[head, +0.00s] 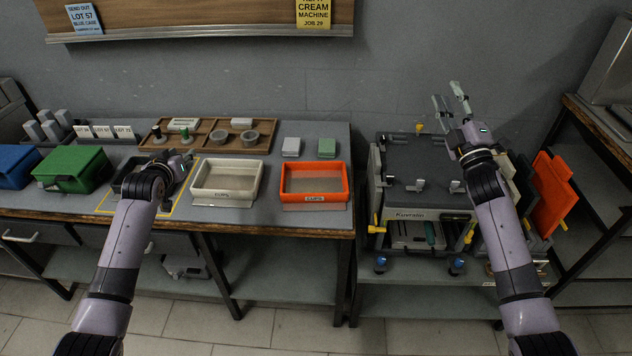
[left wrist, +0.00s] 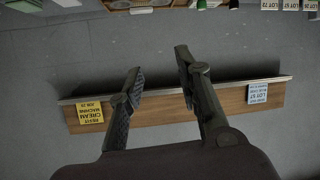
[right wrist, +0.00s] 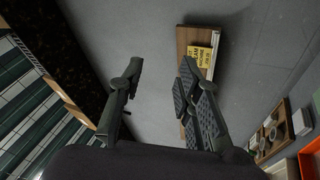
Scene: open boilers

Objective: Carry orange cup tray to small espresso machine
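The orange cup tray (head: 314,198), labelled CUPS, sits on the workbench near its right end, apart from both grippers. Part of it shows at the right edge of the right wrist view (right wrist: 310,160). The small espresso machine (head: 412,190) is a dark, boxy unit with yellow-handled parts on the lower cart to the right of the bench. My right gripper (head: 451,104) is raised above the machine's right side, open and empty. My left gripper is over the bench left of the white tray; its fingers (left wrist: 158,75) are open and empty in the left wrist view.
A white CUPS tray (head: 226,202) stands left of the orange one. Green (head: 72,170) and blue (head: 14,165) bins are further left. Wooden trays with small parts (head: 236,135) lie behind. An orange panel (head: 553,190) leans right of the machine. A narrow gap separates bench and cart.

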